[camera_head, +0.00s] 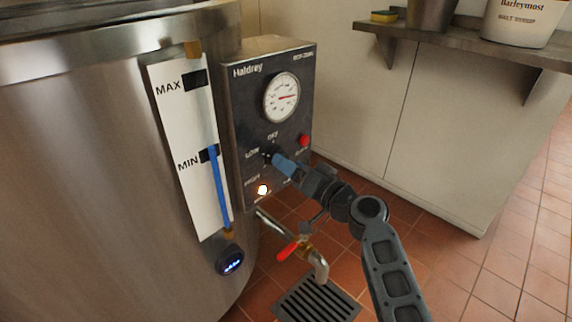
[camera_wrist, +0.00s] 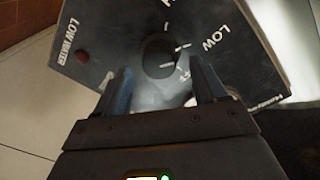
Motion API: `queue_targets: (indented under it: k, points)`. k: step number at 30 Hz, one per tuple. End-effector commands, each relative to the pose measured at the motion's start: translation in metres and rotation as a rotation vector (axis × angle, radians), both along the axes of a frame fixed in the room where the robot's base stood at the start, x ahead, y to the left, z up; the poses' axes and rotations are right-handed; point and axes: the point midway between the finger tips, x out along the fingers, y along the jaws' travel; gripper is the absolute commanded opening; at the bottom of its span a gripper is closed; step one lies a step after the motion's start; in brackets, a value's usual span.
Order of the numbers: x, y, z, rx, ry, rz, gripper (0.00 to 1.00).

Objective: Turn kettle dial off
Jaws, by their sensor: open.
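The kettle's control box (camera_head: 235,120) is dark, with a round white gauge at the top and a dial below it. The black round dial (camera_wrist: 159,58) shows in the wrist view, just beyond my fingertips, with white marks and the word LOW beside it. In the head view my gripper (camera_head: 277,160) is in front of the dial and hides much of it. My gripper also shows in the wrist view (camera_wrist: 162,85), open, one blue finger to each side and below the dial. The fingers look apart from the dial. Its pointer setting is unclear.
The large steel kettle (camera_head: 90,180) fills the left, with a blue level gauge. A red-handled drain tap (camera_head: 290,250) sits below my gripper, over a floor grate (camera_head: 315,300). A red low-water light (camera_head: 304,140) is right of the dial. A shelf (camera_head: 460,40) is at upper right.

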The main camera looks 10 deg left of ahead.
Motion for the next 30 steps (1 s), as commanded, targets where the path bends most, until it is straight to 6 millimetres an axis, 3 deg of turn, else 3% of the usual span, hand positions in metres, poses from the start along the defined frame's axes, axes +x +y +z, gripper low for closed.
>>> queue_targets:
  k: [6, 17, 30]
  points:
    - [0.017, 0.018, -0.001, 0.000, -0.001, -0.001, 0.71]
    - [0.020, 0.022, 0.000, -0.001, 0.000, -0.002, 0.71]
    - [0.020, 0.021, 0.000, 0.000, 0.000, -0.002, 0.29]
